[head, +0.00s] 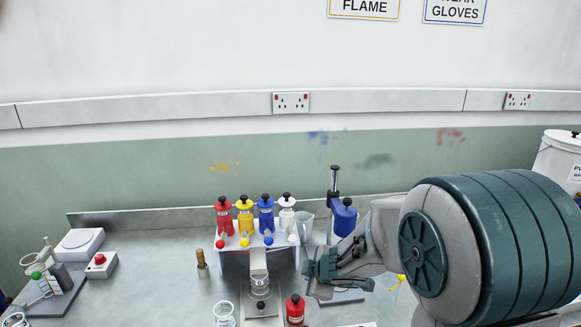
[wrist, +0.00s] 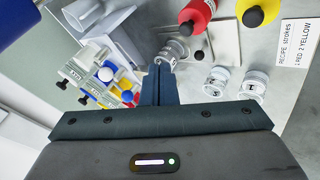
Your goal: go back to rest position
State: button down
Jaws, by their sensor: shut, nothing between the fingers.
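My gripper (head: 309,268) is shut and empty, held above the steel bench just right of the nozzle rack (head: 229,262). In the wrist view its closed fingers (wrist: 160,72) point up the picture, with a small clear jar (wrist: 172,50) close beyond the tips; I cannot tell whether they touch. The rack carries a red bottle (head: 224,217), a yellow bottle (head: 244,216), a blue bottle (head: 266,216) and a white bottle (head: 287,215), with coloured knobs in front. The jar also shows below the rack in the head view (head: 261,284).
Another blue bottle (head: 344,217) is by a post behind my gripper. A red bottle (head: 295,311) and a clear jar (head: 224,314) stand at the front. The wrist view shows a yellow bottle (wrist: 258,14) and recipe card (wrist: 298,48). A white box (head: 79,243) is at left.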

jog(key=s+d+r+m+h, duration=0.3)
jog(key=d+r+m, duration=0.1)
jog(key=d, duration=0.2)
jog(key=s+d+r+m+h, duration=0.2)
jog(key=s+d+r+m, duration=0.2)
jog(key=d+m, duration=0.1)
jog(key=s+a+m+g+y+b, duration=0.1)
jog(key=s+m, duration=0.6)
jog(key=s, duration=1)
jog(key=g+b, duration=0.1)
jog(key=g, duration=0.1)
jog(key=shift+g+y, duration=0.4)
jog(key=shift+a+r, duration=0.1)
